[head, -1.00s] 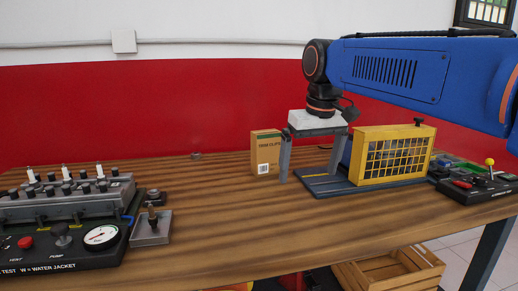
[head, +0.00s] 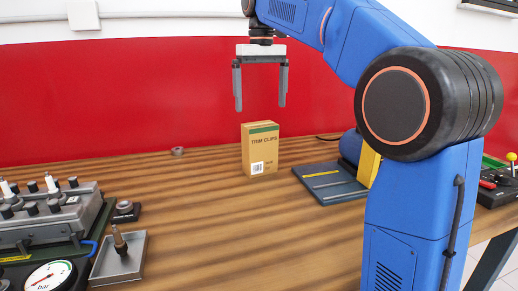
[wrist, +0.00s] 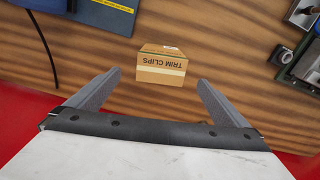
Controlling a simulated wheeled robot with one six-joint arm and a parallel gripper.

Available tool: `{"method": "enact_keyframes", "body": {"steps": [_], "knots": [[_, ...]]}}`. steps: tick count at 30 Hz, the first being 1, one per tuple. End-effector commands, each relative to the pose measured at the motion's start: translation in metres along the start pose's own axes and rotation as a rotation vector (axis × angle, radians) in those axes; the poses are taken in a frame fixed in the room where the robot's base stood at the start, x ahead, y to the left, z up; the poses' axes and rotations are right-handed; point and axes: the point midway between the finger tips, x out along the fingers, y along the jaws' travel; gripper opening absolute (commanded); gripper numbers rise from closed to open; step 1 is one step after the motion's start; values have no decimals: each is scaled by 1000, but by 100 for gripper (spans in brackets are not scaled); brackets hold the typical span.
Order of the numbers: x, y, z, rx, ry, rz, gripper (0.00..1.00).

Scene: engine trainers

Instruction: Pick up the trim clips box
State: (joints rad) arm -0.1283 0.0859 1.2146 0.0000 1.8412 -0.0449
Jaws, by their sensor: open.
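The trim clips box (head: 260,150) is a small upright tan carton with a green band near its top and a white barcode label. It stands on the wooden bench near the red wall. My gripper (head: 261,106) is open and empty, above the box with its fingers pointing down. In the head view the fingertips appear higher than the box top. In the wrist view the box (wrist: 162,66) shows just beyond the gap between the open fingers (wrist: 160,78), and its top lettering is visible. Nothing hides the box.
A dark base plate (head: 325,182) with a blue cylinder and yellow guard lies right of the box, partly behind my arm. A metal tray (head: 121,262) and gauge panel (head: 50,275) are at front left. A small ring (head: 177,151) lies left of the box. Bench between is clear.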

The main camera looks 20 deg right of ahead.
Motion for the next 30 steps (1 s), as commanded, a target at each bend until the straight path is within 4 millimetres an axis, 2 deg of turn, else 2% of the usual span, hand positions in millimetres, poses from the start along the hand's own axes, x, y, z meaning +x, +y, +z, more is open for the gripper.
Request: {"method": "enact_keyframes", "body": {"steps": [12, 18, 23, 30], "knots": [[74, 0, 1, 0, -2, 0, 99], [95, 0, 0, 0, -1, 0, 99], [102, 0, 0, 0, 0, 0, 99], [133, -3, -2, 0, -1, 0, 99]]}}
